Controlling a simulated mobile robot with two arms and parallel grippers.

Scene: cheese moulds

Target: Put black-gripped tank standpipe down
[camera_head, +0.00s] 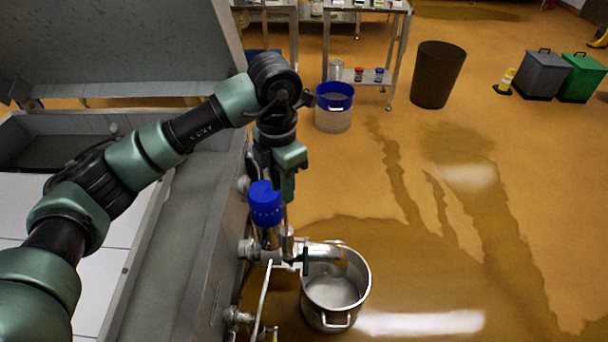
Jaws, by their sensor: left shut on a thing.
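My left gripper (288,240) comes down beside the tank's outer wall, partly behind a blue-capped valve (265,204). It is shut on what looks like the black-gripped tank standpipe (328,258), a shiny metal tube with a narrow black part near its left end. The tube lies about level and reaches over the rim of a steel pot (361,291) on the floor. The fingertips and the exact hold are hard to make out among the fittings. My right gripper is not in view.
The open steel tank (180,255) fills the left side, its lid (130,50) raised. A blue-rimmed bucket (333,119), a steel trolley (371,77), a dark brown bin (438,75) and grey and green bins stand farther back. The wet floor at right is clear.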

